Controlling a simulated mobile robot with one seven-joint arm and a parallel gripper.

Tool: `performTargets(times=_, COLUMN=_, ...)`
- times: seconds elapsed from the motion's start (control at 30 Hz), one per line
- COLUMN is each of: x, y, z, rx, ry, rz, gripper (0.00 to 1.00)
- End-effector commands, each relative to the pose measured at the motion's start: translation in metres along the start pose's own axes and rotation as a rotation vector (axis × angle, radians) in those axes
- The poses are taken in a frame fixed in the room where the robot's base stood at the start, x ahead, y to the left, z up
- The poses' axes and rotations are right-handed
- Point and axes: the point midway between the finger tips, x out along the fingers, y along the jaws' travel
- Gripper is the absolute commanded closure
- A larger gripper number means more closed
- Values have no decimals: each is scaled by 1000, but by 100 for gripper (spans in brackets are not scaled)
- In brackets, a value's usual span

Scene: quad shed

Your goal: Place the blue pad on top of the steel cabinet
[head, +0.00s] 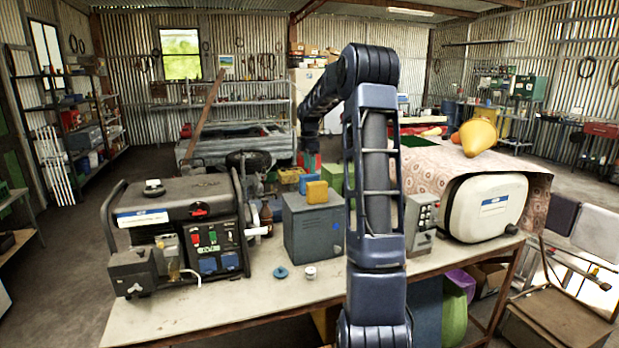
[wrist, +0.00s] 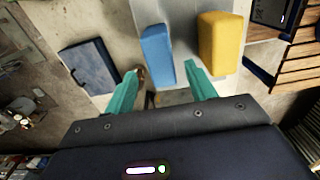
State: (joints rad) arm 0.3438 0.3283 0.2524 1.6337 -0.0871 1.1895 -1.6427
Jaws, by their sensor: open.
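The steel cabinet (head: 313,232) stands on the workbench in the head view, left of my arm. The blue pad (head: 308,181) is at its top, behind a yellow pad (head: 317,192). In the wrist view the blue pad (wrist: 157,55) lies near the left edge of the grey cabinet top (wrist: 188,40), beside the yellow pad (wrist: 220,42) with a gap between them. My gripper (wrist: 162,72) is open, its two teal fingers apart. The near end of the blue pad shows between the fingers with space on both sides. I cannot tell the height of the fingers above it.
A generator (head: 185,230) stands on the bench (head: 240,310) at left. A teal disc (head: 281,272) and a small white jar (head: 310,272) lie in front of the cabinet. A grey switch box (head: 421,222) and a cream tank (head: 485,208) stand at right. The front of the bench is mostly clear.

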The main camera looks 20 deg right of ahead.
Motion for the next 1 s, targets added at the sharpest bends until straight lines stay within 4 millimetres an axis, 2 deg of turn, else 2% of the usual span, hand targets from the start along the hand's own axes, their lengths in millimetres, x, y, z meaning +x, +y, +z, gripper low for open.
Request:
performTargets(times=0.1, x=-21, y=0, z=0, rx=0, ry=0, rz=2, gripper=45)
performTargets(times=0.2, x=-34, y=0, z=0, rx=0, ry=0, rz=1, gripper=45)
performTargets(times=0.4, x=-49, y=-1, z=-1, rx=3, ry=0, rz=1, gripper=45)
performTargets(times=0.53, x=-58, y=-13, z=-8, rx=41, ry=-8, rz=11, gripper=45)
performTargets(times=0.67, x=-73, y=-43, z=-22, rx=142, ry=-24, rz=37, gripper=45)
performTargets(times=1.0, x=-102, y=-147, z=-60, rx=491, ry=-32, rz=134, gripper=45)
